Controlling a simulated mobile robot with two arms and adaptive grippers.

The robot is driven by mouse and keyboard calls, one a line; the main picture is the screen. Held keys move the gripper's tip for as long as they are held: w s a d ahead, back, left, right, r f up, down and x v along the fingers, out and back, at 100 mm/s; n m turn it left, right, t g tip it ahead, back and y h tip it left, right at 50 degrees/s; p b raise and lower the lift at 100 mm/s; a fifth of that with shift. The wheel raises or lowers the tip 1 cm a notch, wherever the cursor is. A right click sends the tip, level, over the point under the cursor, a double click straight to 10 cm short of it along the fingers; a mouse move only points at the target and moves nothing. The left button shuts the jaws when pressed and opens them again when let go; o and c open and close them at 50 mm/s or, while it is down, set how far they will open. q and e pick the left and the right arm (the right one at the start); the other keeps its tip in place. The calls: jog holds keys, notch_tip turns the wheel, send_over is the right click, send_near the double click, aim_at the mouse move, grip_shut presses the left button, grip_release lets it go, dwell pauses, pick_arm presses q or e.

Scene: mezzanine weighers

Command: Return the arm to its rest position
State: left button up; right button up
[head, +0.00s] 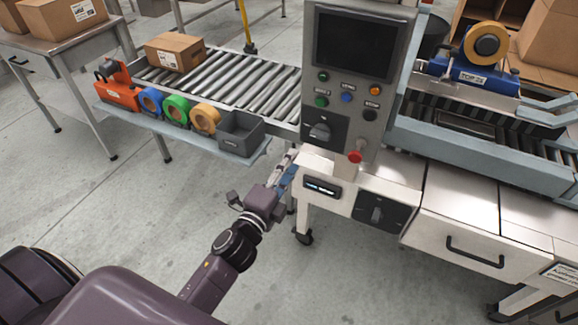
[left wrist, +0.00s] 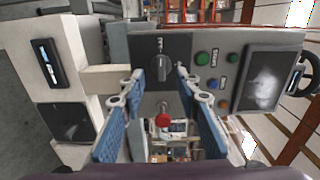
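My left gripper (head: 288,167) is at the end of my purple arm, just left of and below the control panel (head: 357,85) in the head view. In the left wrist view my left gripper (left wrist: 160,85) has its two blue-padded fingers spread apart, with nothing held between them. The panel's dark rotary knob (left wrist: 160,67) shows beyond the fingertips. The red button (left wrist: 163,120) shows between the fingers. In the head view the knob (head: 320,131) and red button (head: 355,157) are clear of the gripper. My right gripper is not in view.
A grey shelf (head: 225,148) with several tape rolls and a dark bin (head: 241,131) runs along the roller conveyor (head: 235,80), left of the gripper. The white cabinet (head: 328,208) is close on its right. Open floor (head: 130,215) lies to the lower left.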

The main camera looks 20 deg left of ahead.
pick_arm(q)
jog(key=shift+s, duration=0.4)
jog(key=s+f+n+g, duration=0.3)
jog(key=s+f, duration=0.1)
jog(key=f, duration=0.8)
jog(key=s+f+n+g, duration=0.2)
jog(key=s+f, duration=0.2)
jog(key=f, duration=0.7)
jog(key=s+f+n+g, duration=0.3)
jog(key=s+f, duration=0.1)
jog(key=f, duration=0.8)
jog(key=s+f+n+g, duration=0.2)
jog(key=s+f, duration=0.5)
jog(key=s, duration=0.4)
jog(key=s+f+n+g, duration=0.3)
jog(key=s+f, duration=0.4)
jog(key=s, duration=0.5)
jog(key=s+f+n+g, duration=0.2)
jog(key=s+f+g, duration=0.2)
jog(key=s+f, duration=0.3)
jog(key=s, duration=0.5)
jog(key=shift+s+a+n+y, duration=0.15)
jog(key=shift+a+n+y, duration=0.15)
jog(key=shift+a+n, duration=0.1)
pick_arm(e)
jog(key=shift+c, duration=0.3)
